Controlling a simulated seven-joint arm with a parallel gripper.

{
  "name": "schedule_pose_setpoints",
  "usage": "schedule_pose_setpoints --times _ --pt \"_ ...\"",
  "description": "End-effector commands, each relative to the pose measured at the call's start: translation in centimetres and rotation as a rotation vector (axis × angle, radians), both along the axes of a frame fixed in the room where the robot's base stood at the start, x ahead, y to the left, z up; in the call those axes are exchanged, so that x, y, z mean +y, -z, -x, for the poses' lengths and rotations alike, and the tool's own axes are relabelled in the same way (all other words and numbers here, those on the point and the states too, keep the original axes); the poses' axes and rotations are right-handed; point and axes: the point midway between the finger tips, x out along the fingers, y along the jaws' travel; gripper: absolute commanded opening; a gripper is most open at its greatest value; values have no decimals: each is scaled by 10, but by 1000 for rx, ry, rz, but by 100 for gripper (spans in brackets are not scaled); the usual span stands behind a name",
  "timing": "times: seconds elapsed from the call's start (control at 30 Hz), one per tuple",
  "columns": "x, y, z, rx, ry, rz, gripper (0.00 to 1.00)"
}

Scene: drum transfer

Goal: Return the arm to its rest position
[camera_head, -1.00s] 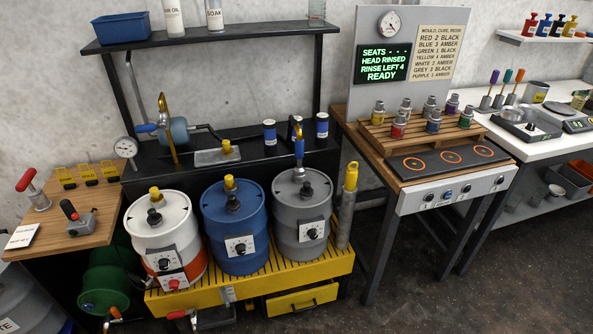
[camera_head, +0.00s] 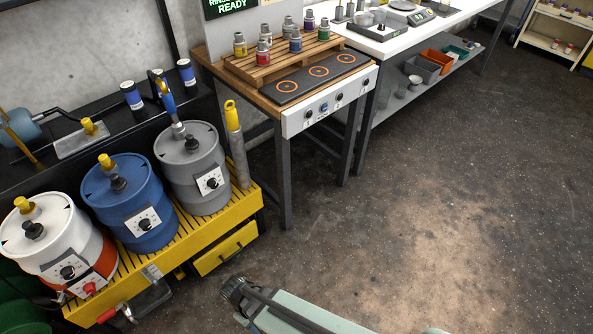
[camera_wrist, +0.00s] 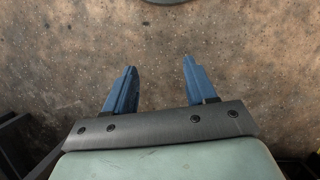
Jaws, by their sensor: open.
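My gripper (camera_wrist: 160,82) shows in the wrist view with its two blue fingers apart and nothing between them. Behind the fingers is bare brown speckled floor. In the head view, part of my pale green arm (camera_head: 300,318) shows at the bottom edge, over the floor and to the right of the yellow drum stand. The fingers are out of sight in that view. The arm touches nothing that I can see.
White (camera_head: 45,235), blue (camera_head: 130,195) and grey (camera_head: 190,165) drums stand on a yellow slatted platform (camera_head: 210,232) at left. Open floor (camera_head: 430,200) lies at centre right.

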Motion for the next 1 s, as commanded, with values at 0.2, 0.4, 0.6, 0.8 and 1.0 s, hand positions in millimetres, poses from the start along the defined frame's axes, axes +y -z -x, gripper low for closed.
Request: schedule_pose_setpoints --times 0.2,0.4,0.6,0.8,1.0 --pt "-58 9 -8 50 154 26 56" --pt "-106 17 -11 86 280 51 56" --pt "-151 24 -10 120 400 76 56" --pt "-190 30 -4 154 520 94 56" --pt "-226 37 4 188 639 108 56"
